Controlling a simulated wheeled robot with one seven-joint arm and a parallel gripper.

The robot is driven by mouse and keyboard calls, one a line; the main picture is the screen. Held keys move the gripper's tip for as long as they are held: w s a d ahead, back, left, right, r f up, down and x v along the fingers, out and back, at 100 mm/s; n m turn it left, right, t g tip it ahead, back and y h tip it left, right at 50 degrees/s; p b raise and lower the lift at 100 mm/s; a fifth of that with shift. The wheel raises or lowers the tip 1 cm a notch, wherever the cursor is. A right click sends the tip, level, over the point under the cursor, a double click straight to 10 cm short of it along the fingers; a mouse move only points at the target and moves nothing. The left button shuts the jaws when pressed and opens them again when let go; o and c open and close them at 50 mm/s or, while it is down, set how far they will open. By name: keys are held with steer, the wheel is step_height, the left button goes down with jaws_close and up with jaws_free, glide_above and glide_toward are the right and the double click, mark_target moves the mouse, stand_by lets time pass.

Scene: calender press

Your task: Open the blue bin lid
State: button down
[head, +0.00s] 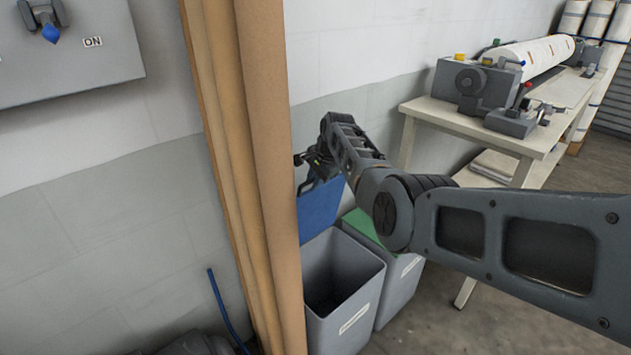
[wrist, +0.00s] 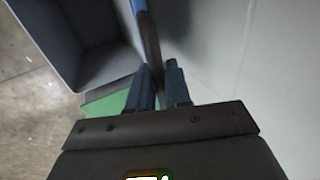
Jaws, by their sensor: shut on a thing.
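The blue bin lid (head: 318,211) stands raised, close to upright, at the back of its grey bin (head: 345,296). The bin's mouth is open and its dark inside shows. My gripper (head: 311,160) is at the lid's upper edge, partly hidden by the wooden-coloured posts and my own wrist. In the wrist view, my gripper's fingers (wrist: 158,84) are shut on the lid, seen edge-on as a thin strip (wrist: 149,38) between them. The open grey bin (wrist: 68,48) lies to the left of the lid there.
A second grey bin with a green lid (head: 362,229), shut, stands right beside the open one. Tall brown tubes (head: 265,150) stand close on the left. A wall (head: 345,60) is behind the lid. A table (head: 470,128) with a roller press stands farther right.

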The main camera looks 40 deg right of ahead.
steer(key=shift+f, duration=0.1)
steer(key=c, duration=1.3)
jaws_free()
steer(key=shift+o, duration=0.2)
steer(key=shift+s+r, duration=0.15)
steer(key=shift+r, duration=0.4)
steer(key=p+v, duration=0.1)
steer(key=v, duration=0.5)
steer(key=shift+s+r, duration=0.2)
steer(key=shift+r, duration=0.1)
